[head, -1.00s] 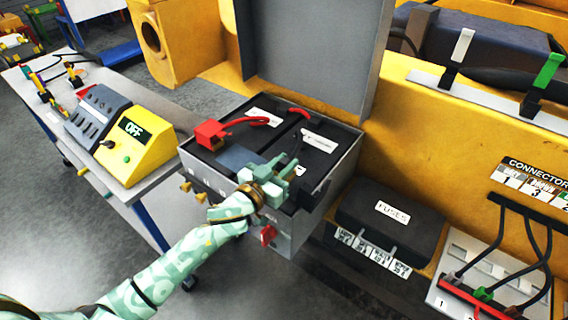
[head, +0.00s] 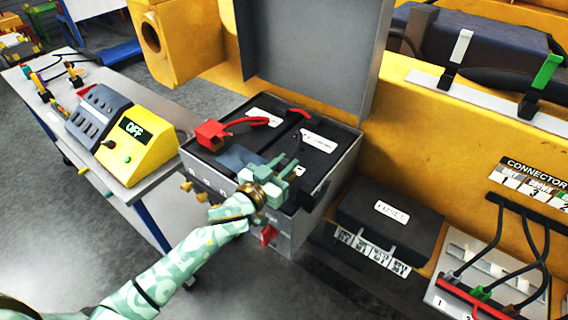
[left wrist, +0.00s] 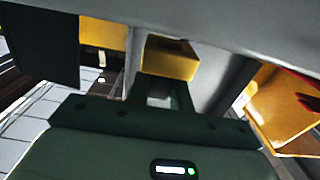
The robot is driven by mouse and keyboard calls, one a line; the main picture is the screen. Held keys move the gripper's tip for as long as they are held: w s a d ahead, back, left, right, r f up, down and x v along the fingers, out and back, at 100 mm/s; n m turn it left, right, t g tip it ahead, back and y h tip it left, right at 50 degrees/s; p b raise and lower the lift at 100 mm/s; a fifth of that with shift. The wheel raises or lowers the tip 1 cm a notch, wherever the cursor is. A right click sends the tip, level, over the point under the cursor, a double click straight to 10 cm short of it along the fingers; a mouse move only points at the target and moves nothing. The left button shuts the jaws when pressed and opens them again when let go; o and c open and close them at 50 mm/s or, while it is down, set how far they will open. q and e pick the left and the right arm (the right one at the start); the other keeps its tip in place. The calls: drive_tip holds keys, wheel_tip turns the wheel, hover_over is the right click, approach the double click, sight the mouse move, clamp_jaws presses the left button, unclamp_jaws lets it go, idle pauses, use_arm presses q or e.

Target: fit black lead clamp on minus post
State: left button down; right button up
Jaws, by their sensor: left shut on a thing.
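My left gripper (head: 287,168) is shut over the right front part of the open grey battery box (head: 290,232). It holds the black lead clamp, mostly hidden by the fingers; a thin dark lead (head: 297,148) rises beside them. The minus post is hidden under the gripper, so I cannot tell whether the clamp touches it. In the left wrist view the gripper's dark fingers (left wrist: 160,92) show, but the clamp is not clear. A red clamp (head: 210,134) with a red lead sits at the box's left. My right gripper is not in view.
The box lid (head: 312,50) stands open behind the black batteries (head: 318,150). A red switch handle (head: 268,235) is on the box front. A black fuse box (head: 388,218) is to the right. A bench at left carries a yellow tester (head: 133,145) reading OFF.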

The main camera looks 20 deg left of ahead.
use_arm(q)
drive_tip(key=shift+f+b, duration=1.1)
drive_tip(key=shift+f, duration=0.45)
drive_tip(key=c, duration=1.2)
unclamp_jaws()
drive_tip(key=shift+o, duration=0.2)
drive_tip(key=shift+s, duration=0.1)
drive_tip(key=v, duration=1.6)
drive_tip(key=shift+s+r, duration=0.1)
